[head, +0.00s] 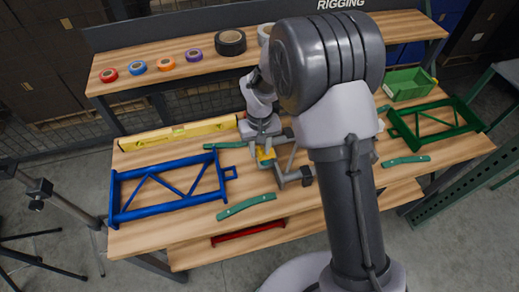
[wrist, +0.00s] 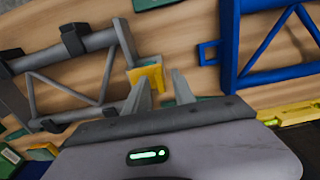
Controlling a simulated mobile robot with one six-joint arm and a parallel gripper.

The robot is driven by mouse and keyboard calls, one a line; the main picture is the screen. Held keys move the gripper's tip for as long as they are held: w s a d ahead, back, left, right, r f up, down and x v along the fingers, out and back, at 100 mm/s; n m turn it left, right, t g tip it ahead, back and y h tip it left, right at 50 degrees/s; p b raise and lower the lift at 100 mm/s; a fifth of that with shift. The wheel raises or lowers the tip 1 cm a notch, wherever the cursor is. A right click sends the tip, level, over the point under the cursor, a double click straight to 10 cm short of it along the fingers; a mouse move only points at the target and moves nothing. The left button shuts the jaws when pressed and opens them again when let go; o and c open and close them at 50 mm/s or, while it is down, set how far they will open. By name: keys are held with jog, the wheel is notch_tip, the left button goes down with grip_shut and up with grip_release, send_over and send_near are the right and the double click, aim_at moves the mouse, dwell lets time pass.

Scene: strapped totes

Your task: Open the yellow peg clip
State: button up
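The yellow peg clip (wrist: 150,75) is at the edge of a grey tubular frame (wrist: 65,75) in the wrist view. In the head view the clip (head: 265,155) is a small yellow piece on the workbench, partly hidden under my gripper. My gripper (wrist: 162,76) is open, its two grey fingers apart. The left fingertip overlaps the clip's lower part in the picture; the right fingertip is to its right. I cannot tell whether they touch. My arm hides much of the grey frame (head: 294,178) in the head view.
A blue frame (head: 120,195) lies left on the bench and a green frame (head: 462,108) lies right, by a green bin (head: 408,83). A yellow level (head: 178,133) lies behind the blue frame. Tape rolls (head: 194,55) stand on the back shelf. A green strap (head: 246,206) lies in front.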

jog(key=shift+c, duration=0.2)
grip_shut()
jog(key=shift+r, duration=0.1)
